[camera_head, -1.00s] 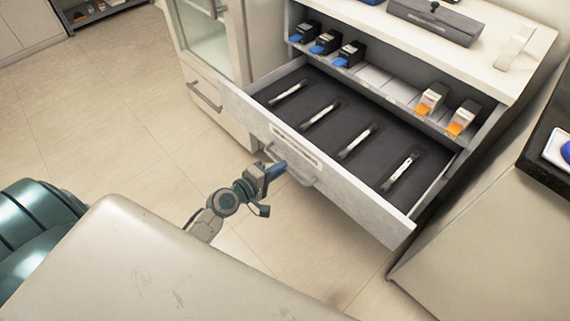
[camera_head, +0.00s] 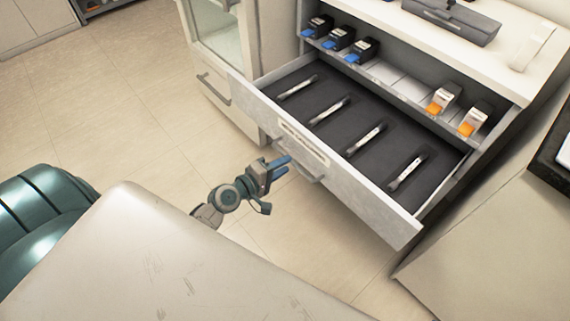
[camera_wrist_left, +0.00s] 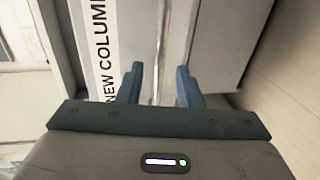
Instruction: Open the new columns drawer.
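The new columns drawer (camera_head: 385,218) is pulled out from the white cabinet. Several thin white columns lie apart on its dark lining (camera_head: 340,140). Its front carries a label (camera_head: 303,142), which reads "NEW COLUM…" in the left wrist view (camera_wrist_left: 101,45). The bar handle (camera_head: 312,176) is below the label. My left gripper (camera_head: 283,164) is at the handle's left end in the head view. In the left wrist view, its two blue fingers (camera_wrist_left: 159,75) are apart, with the handle bar between or just beyond them. I cannot tell whether they touch it. My right gripper is not in view.
A shelf above the drawer holds blue-tipped boxes (camera_head: 337,40) and orange-tipped boxes (camera_head: 474,120). A grey case (camera_head: 445,22) lies on the cabinet top. A glass-door cabinet (camera_head: 218,40) stands to the left. Open floor (camera_head: 130,115) lies left of the drawer.

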